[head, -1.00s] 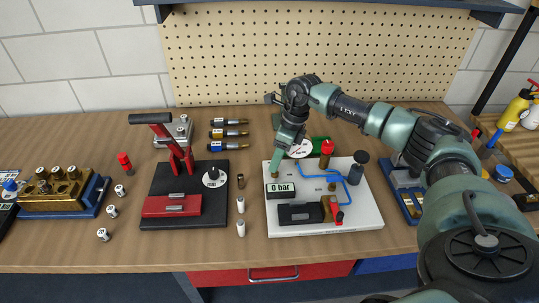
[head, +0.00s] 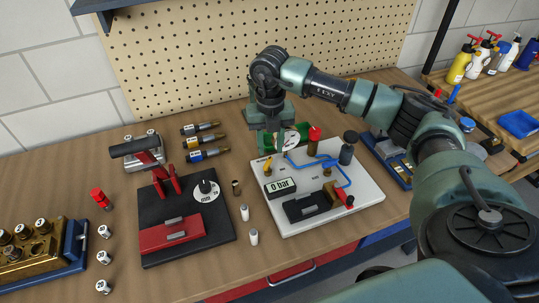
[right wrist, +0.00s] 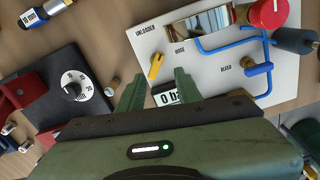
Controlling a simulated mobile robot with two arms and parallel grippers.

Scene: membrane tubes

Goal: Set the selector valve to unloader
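The selector valve's yellow lever (right wrist: 156,66) stands on the white panel (right wrist: 225,85), beside the printed words UNLOADER and HOSE. It runs obliquely between them; I cannot tell which word it points to. In the head view the lever (head: 267,166) is at the panel's back left corner. My right gripper (right wrist: 158,90) is open and empty, its two green fingers apart. The lever lies just beyond the gap between the fingertips, with no visible contact. In the head view the right gripper (head: 270,144) is above the panel's back left part. My left gripper is not in view.
On the panel are a 0 bar display (head: 281,185), blue tubing (head: 318,163), a red-capped part (head: 314,140), a dark cylinder (head: 347,147) and a BLEED valve (right wrist: 257,68). A black press base with a dial (head: 205,191) stands left. Small vials (head: 253,237) stand between.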

